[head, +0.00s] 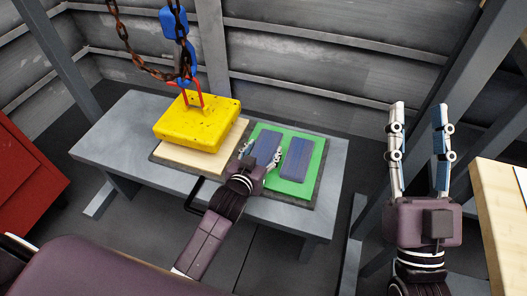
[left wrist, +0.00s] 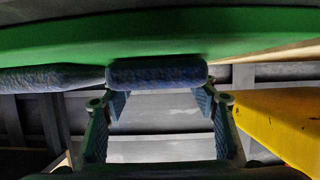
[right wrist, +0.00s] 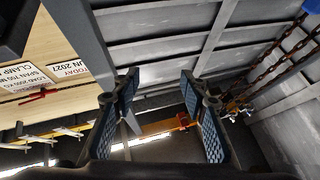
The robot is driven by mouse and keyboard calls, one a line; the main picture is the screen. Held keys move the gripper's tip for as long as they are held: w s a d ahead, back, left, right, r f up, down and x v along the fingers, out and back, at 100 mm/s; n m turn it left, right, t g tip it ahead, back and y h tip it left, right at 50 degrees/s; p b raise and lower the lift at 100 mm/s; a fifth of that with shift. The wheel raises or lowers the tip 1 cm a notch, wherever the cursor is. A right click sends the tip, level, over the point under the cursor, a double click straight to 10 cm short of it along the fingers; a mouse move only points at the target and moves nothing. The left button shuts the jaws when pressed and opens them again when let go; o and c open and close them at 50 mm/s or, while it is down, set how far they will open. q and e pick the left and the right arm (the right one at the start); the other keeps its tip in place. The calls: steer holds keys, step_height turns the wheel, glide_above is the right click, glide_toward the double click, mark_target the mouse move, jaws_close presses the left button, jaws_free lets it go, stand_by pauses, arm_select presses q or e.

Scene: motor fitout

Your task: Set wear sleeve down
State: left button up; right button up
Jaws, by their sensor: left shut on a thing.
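A blue wear sleeve (head: 265,146) is in my left gripper (head: 260,160), over the left part of the green mat (head: 312,182). In the left wrist view the sleeve (left wrist: 155,73) sits across the fingertips, close against the green surface (left wrist: 150,35); I cannot tell whether it rests on it. A second blue piece (head: 297,158) lies on the mat just to the right, and also shows in the left wrist view (left wrist: 50,78). My right gripper (head: 418,108) is open and empty, raised away from the bench; its spread fingers show in the right wrist view (right wrist: 158,80).
A yellow block (head: 198,122) hangs from a rusty chain (head: 150,68) with a red hook, over a pale wooden board (head: 195,160) left of the mat. A red cabinet (head: 25,170) is left; a wooden table (head: 495,215) is right.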

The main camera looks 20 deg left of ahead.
arm_select(q)
steer(key=shift+f, duration=0.1)
arm_select(e)
steer(key=shift+r, duration=0.1)
arm_select(q)
steer(key=o, duration=1.2)
steer(key=shift+s+r, duration=0.15)
steer(key=shift+r, duration=0.05)
steer(key=p+v, duration=0.2)
steer(key=v, duration=0.3)
steer(key=shift+r, duration=0.1)
steer(key=p+v, duration=0.1)
steer(key=v, duration=0.5)
steer(key=shift+s+r+p, duration=0.1)
steer(key=shift+s+p, duration=0.15)
steer(key=shift+p, duration=0.15)
steer(key=d+r, duration=0.1)
steer(key=r, duration=0.3)
steer(key=s+d+r+m+h, duration=0.1)
steer(key=r, duration=0.2)
steer(key=s+r+m+h, duration=0.1)
steer(key=r, duration=0.3)
steer(key=shift+s+d+r, duration=0.25)
steer(key=shift+d+r, duration=0.05)
steer(key=shift+d, duration=0.1)
arm_select(e)
step_height(320, 180, down, 19)
steer(key=w+d+g+h, duration=0.2)
steer(key=g+h, duration=0.1)
steer(key=g, duration=0.7)
